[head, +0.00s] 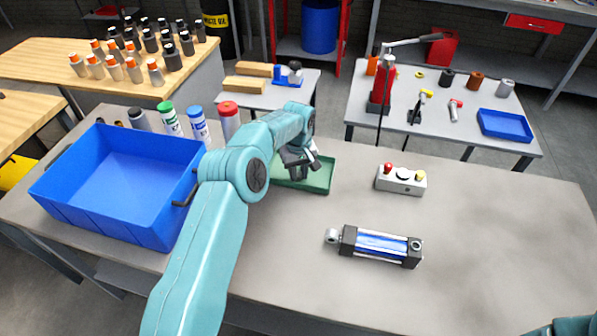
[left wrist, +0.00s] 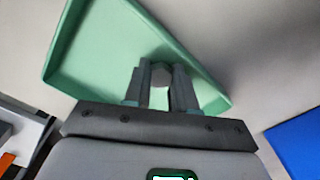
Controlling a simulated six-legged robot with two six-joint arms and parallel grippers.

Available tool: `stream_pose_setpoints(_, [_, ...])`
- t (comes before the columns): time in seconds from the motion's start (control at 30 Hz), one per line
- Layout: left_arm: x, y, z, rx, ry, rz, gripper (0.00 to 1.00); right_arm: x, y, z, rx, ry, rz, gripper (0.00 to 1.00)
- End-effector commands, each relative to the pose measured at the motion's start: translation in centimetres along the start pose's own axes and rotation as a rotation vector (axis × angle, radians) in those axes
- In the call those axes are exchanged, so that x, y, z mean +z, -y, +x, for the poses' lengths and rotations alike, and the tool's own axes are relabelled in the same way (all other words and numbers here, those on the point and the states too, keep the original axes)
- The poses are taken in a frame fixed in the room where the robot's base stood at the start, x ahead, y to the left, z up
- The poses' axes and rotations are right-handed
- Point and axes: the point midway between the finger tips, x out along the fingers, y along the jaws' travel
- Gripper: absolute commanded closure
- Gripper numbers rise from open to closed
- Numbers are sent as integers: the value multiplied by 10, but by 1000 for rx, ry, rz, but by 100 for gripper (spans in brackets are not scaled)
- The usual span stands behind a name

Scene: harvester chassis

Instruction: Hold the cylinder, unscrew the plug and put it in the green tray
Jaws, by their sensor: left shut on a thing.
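The cylinder (head: 380,246), blue with black end blocks and a grey rod eye at its left end, lies on the grey table in the head view. A round grey port or fitting shows on its right end block. My left gripper (head: 299,163) is over the green tray (head: 318,180), apart from the cylinder. In the left wrist view its fingers (left wrist: 161,88) are shut on a small grey plug (left wrist: 160,76), with the tray (left wrist: 100,50) beyond. The plug's height above the tray floor is hard to tell. My right gripper is out of view.
A large blue bin (head: 120,185) stands at left, with several capped bottles (head: 198,126) behind it. A grey box with red and yellow buttons (head: 401,180) sits right of the tray. The table's right side (head: 500,230) is clear.

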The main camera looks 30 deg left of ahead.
Motion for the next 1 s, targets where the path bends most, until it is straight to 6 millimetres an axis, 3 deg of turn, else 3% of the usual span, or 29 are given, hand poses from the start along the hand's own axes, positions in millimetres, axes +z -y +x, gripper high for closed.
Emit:
stream_pose_setpoints(0.07, [0,0,4,0,0,0,100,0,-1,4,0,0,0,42])
stream_pose_setpoints(0.1, [0,0,3,0,0,0,68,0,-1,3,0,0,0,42])
stream_pose_setpoints(0.17, [0,0,2,0,0,0,49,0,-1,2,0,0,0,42])
stream_pose_setpoints(0.57, [0,0,-5,2,-2,0,49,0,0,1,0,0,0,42])
stream_pose_setpoints(1.0, [0,-1,-99,3,-2,0,49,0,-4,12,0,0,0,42])
